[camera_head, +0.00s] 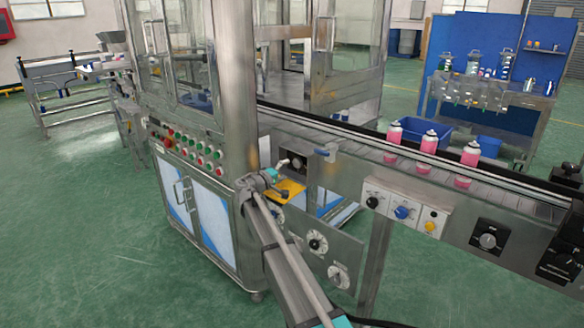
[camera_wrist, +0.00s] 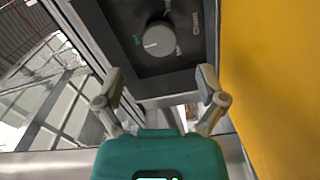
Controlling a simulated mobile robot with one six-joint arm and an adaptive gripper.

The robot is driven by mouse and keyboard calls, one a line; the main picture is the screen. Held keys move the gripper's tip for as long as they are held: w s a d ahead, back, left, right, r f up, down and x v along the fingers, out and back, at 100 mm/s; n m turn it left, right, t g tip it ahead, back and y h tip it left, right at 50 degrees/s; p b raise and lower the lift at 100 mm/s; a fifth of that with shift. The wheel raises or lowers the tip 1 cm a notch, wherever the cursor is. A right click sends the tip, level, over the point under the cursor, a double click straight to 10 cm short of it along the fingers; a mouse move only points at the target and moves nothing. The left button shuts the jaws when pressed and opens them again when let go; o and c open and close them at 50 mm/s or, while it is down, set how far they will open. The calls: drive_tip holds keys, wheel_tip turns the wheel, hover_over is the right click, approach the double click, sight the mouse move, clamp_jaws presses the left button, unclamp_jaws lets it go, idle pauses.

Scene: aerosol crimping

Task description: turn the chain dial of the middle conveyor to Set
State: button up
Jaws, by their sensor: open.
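A round grey dial (camera_wrist: 158,39) on a dark plate (camera_wrist: 120,18) fills the upper middle of the wrist view. Its white mark points left, slightly downward. In the head view my gripper (camera_head: 280,167) is beside a dark dial plate (camera_head: 298,161) on the conveyor (camera_head: 350,150) side, near the machine's corner post. I cannot read that dial there.
A yellow panel (camera_wrist: 276,70) stands close on the right of the wrist view. Other dials (camera_head: 317,242) are on a lower plate, a three-knob box (camera_head: 403,212) and a black plate (camera_head: 488,240). Pink cans (camera_head: 428,143) stand on the conveyor. A steel cabinet (camera_head: 205,215) is left.

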drive_tip(key=shift+v, duration=2.85)
